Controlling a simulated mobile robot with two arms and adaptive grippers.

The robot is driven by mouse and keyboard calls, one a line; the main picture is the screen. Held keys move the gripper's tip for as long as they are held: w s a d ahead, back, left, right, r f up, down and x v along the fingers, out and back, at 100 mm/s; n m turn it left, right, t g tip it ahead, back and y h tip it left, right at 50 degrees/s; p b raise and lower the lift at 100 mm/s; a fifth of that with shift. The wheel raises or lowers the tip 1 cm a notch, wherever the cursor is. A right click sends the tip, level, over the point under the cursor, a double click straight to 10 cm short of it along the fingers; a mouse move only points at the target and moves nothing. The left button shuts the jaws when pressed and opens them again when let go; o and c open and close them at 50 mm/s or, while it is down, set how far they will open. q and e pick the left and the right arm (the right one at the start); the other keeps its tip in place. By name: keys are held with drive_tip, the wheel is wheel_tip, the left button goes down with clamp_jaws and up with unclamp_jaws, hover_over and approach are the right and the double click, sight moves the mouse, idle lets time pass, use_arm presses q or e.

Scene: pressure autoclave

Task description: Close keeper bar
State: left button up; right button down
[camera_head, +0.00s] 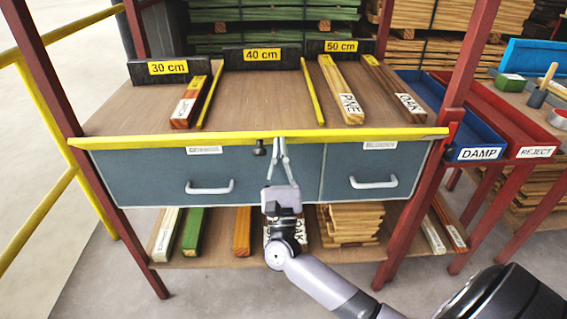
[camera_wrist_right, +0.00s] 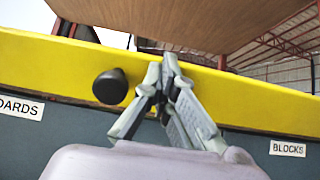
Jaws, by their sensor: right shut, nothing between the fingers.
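A long yellow bar (camera_head: 190,140) runs along the front edge of the workbench, above the drawers; it looks like the keeper bar. In the right wrist view the yellow bar (camera_wrist_right: 60,70) crosses the picture and the knob (camera_wrist_right: 110,87) is left of the fingers. My right gripper (camera_head: 281,142) is shut and empty, pointing at the bar just right of the knob. Its fingertips (camera_wrist_right: 168,72) overlap the bar in the picture; I cannot tell whether they touch. My left gripper is not in view.
The bench top (camera_head: 240,105) holds wood pieces (camera_head: 340,90) and length signs. Below the bar are grey drawers with a left handle (camera_head: 209,187) and a right handle (camera_head: 373,183). Blue and red trays (camera_head: 505,115) stand at the right. A yellow rail (camera_head: 40,215) is at the left.

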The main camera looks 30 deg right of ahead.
sight(279, 133)
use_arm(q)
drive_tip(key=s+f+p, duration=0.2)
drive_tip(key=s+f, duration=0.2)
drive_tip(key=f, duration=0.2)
use_arm(e)
drive_tip(key=r, duration=0.1)
drive_tip(key=w+d+r+g, duration=0.1)
drive_tip(key=shift+w+r+b, duration=0.2)
drive_tip(key=shift+r+b, duration=0.1)
drive_tip(key=shift+r, duration=0.05)
drive_tip(key=shift+w+r, duration=0.1)
drive_tip(key=shift+w+d+r+b, duration=0.2)
drive_tip(key=shift+w+r+b, duration=0.15)
drive_tip(key=shift+b, duration=0.1)
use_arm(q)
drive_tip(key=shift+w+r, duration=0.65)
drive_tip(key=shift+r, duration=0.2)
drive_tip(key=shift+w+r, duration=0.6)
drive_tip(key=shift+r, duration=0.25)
use_arm(e)
drive_tip(key=shift+d+r, duration=0.15)
drive_tip(key=shift+r, duration=0.25)
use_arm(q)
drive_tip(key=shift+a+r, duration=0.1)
use_arm(e)
drive_tip(key=shift+r, duration=0.1)
